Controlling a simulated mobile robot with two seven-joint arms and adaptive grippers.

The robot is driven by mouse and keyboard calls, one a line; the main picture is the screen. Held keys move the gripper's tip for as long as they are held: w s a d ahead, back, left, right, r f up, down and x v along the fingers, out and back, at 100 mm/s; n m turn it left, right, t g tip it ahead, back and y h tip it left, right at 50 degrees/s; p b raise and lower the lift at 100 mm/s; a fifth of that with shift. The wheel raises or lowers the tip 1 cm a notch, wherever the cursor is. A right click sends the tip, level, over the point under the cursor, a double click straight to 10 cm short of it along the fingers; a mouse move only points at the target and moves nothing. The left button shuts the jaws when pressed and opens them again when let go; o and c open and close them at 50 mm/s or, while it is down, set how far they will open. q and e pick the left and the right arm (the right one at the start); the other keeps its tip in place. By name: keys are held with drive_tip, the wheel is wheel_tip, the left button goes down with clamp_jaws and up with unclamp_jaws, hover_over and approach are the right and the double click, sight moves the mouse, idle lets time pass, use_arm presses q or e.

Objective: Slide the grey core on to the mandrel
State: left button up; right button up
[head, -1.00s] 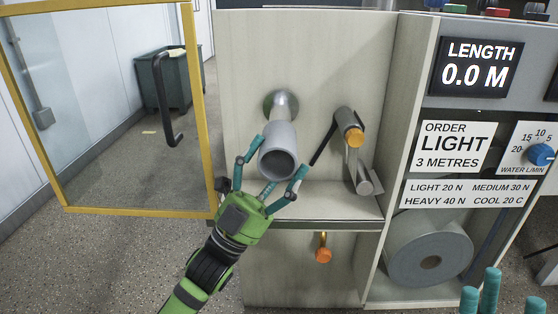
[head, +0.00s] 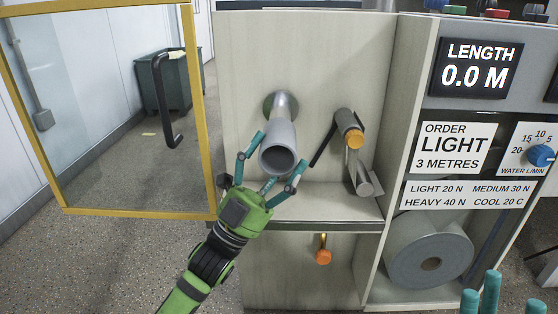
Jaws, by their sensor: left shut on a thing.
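The grey core (head: 279,140) is a hollow tube in the upper left bay of the machine, its open end toward me. It sits around the outer part of the metal mandrel (head: 284,103), whose inner part shows between the core and the round flange on the back panel. My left gripper (head: 268,167) has its teal fingers on both sides of the core's near end and is shut on it. My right gripper (head: 508,297) shows only as teal fingertips at the lower right corner; its jaw state is unclear.
A dark arm with an orange knob (head: 354,138) and a roller (head: 360,172) stand right of the core. An orange-handled lever (head: 323,255) hangs below the shelf (head: 325,200). A large grey roll (head: 430,255) fills the lower right bay. A yellow-framed clear door (head: 205,120) stands open at left.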

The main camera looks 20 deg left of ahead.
sight(276, 148)
use_arm(q)
drive_tip(key=shift+w+a+b, duration=0.25)
drive_tip(key=shift+w+a, duration=0.05)
drive_tip(key=shift+w, duration=0.75)
drive_tip(key=shift+w+a+b, duration=0.3)
drive_tip(key=shift+w, duration=0.75)
drive_tip(key=shift+w+a+b, duration=0.25)
drive_tip(key=shift+w+a, duration=0.05)
drive_tip(key=shift+w, duration=0.75)
drive_tip(key=shift+w+a+b, duration=0.2)
drive_tip(key=shift+w+b, duration=0.05)
drive_tip(key=shift+w, duration=0.4)
drive_tip(key=shift+w+a+b, duration=0.15)
drive_tip(key=shift+w+b, duration=0.05)
drive_tip(key=shift+w, duration=0.4)
drive_tip(key=shift+w+a+r, duration=0.1)
drive_tip(key=shift+w, duration=0.15)
drive_tip(key=shift+w+a+b, duration=0.15)
drive_tip(key=shift+w+b, duration=0.15)
drive_tip(key=shift+w, duration=0.3)
drive_tip(key=shift+w+a+r+b, duration=0.15)
drive_tip(key=shift+a+r+b, duration=0.15)
drive_tip(key=shift+r, duration=0.1)
